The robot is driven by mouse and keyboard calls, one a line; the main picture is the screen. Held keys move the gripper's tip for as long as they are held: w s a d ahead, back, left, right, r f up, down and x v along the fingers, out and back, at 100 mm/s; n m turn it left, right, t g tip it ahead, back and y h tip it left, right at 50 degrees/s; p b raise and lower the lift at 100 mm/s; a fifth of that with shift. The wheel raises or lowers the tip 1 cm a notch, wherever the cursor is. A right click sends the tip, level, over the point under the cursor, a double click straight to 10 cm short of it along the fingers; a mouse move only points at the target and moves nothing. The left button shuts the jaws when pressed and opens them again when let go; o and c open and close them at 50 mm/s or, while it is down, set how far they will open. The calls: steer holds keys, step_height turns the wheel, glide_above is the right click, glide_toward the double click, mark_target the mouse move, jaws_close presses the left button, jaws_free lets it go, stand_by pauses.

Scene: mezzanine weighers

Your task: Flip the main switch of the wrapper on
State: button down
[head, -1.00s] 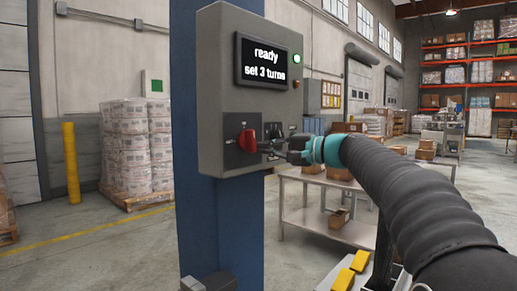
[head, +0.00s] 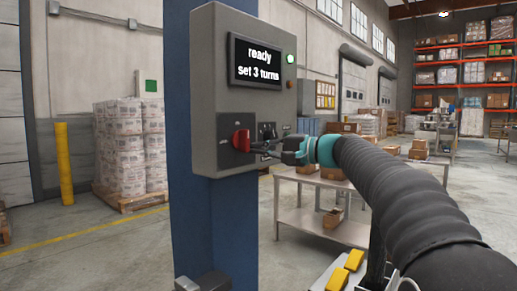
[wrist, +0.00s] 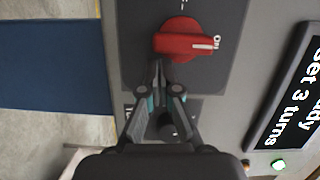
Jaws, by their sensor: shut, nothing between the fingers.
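The wrapper's main switch is a red rotary knob (head: 241,140) on a dark plate at the lower left of the grey control box (head: 207,85). In the wrist view the knob (wrist: 182,42) has its white pointer line aimed at the "ON" mark. My gripper (head: 259,150) is shut and empty, just right of the knob in the head view. In the wrist view my gripper's fingertips (wrist: 158,68) are close together beside the knob's lower left edge; I cannot tell whether they touch it. The display (head: 258,63) reads "ready set 3 turns".
A green lamp (head: 290,58) is lit on the box. A second dark plate with a small control (head: 267,130) sits right of the knob, partly behind my gripper. The box is on a blue column (head: 215,225). A metal table (head: 335,228) with cartons stands behind my arm.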

steer(key=s+d, duration=0.1)
steer(key=d, duration=1)
steer(key=shift+s+d, duration=0.2)
steer(key=shift+s, duration=0.1)
